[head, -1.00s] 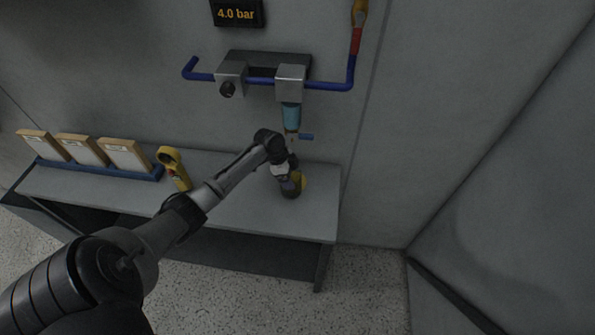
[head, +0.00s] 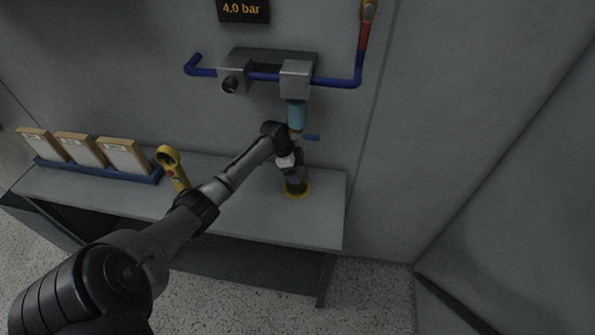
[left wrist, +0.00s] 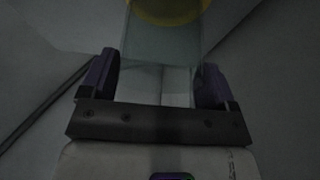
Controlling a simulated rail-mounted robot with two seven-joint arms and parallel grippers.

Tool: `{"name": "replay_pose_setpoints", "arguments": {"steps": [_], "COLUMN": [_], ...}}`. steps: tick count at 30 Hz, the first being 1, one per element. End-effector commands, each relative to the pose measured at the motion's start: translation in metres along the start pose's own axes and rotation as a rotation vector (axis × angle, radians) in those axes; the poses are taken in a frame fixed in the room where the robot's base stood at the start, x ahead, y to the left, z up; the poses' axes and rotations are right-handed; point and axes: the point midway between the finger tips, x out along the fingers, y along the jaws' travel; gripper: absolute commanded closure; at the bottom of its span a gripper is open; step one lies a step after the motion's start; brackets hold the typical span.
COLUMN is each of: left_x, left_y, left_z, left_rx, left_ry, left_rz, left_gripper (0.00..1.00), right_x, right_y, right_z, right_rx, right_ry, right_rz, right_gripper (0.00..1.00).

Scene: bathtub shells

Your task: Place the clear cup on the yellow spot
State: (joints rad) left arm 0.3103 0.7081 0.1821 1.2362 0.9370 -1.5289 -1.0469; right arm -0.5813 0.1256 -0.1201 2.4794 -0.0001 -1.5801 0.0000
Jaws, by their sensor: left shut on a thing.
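The clear cup (left wrist: 165,45) is between the purple-padded fingers of my left gripper (left wrist: 159,78) in the left wrist view. The fingers are shut on its sides. In the head view my left gripper (head: 294,176) is low over the bench, in front of the yellow spot (head: 307,189). The spot's yellow edge shows on both sides of the gripper end. The spot also shows beyond the cup in the left wrist view (left wrist: 168,9). The cup is hard to make out in the head view. I cannot tell whether its base touches the spot. My right gripper is not in view.
The grey bench (head: 235,216) has bare top left of the spot. A yellow handheld tool (head: 173,167) stands behind my forearm. A blue rack (head: 105,171) holds three boards. Above the spot, a light-blue cylinder (head: 297,114) with a blue lever hangs from the wall pipe.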

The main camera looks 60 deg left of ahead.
Motion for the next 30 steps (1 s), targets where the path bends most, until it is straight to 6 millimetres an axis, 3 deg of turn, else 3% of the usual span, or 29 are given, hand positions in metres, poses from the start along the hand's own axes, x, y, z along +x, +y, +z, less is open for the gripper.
{"name": "replay_pose_setpoints", "arguments": {"steps": [6, 7, 12, 22, 30], "left_x": [0.003, 0.003, 0.003, -0.004, -0.052], "left_y": [0.0, 0.0, 0.0, 0.0, -0.001], "left_z": [0.001, 0.001, 0.001, 0.0, -0.001], "left_rx": [0.0, 0.0, 0.0, 0.001, 0.003], "left_ry": [0.0, 0.0, 0.0, 0.0, -0.001], "left_rz": [0.0, 0.0, 0.0, -0.002, -0.004], "left_gripper": [0.53, 0.15, 0.0, 0.0, 0.0], "right_x": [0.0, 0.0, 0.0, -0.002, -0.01], "right_y": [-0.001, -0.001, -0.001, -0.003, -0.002], "right_z": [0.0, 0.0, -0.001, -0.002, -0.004], "right_rx": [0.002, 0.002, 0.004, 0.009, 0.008], "right_ry": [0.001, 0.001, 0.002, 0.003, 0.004], "right_rz": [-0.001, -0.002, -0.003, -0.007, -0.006], "right_gripper": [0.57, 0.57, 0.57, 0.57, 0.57]}}
